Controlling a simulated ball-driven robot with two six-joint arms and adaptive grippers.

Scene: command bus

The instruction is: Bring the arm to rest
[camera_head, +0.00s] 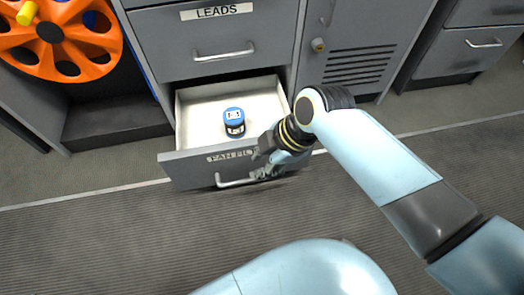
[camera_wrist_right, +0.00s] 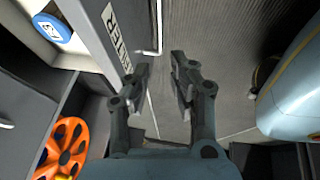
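My right arm (camera_head: 385,155) reaches in from the right in the head view. Its gripper (camera_head: 264,174) is at the right part of the open drawer's front (camera_head: 190,168), near the bar handle (camera_head: 236,182). In the right wrist view the gripper (camera_wrist_right: 160,68) has its two fingers apart, with nothing held between them. The handle (camera_wrist_right: 159,25) shows just beyond the fingertips; I cannot tell whether they touch it. My left gripper is not in view.
A shut drawer labelled LEADS (camera_head: 217,35) is above. An orange reel (camera_head: 85,45) is at the left, a vented locker door (camera_head: 362,45) at the right. The floor in front (camera_head: 110,240) is clear.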

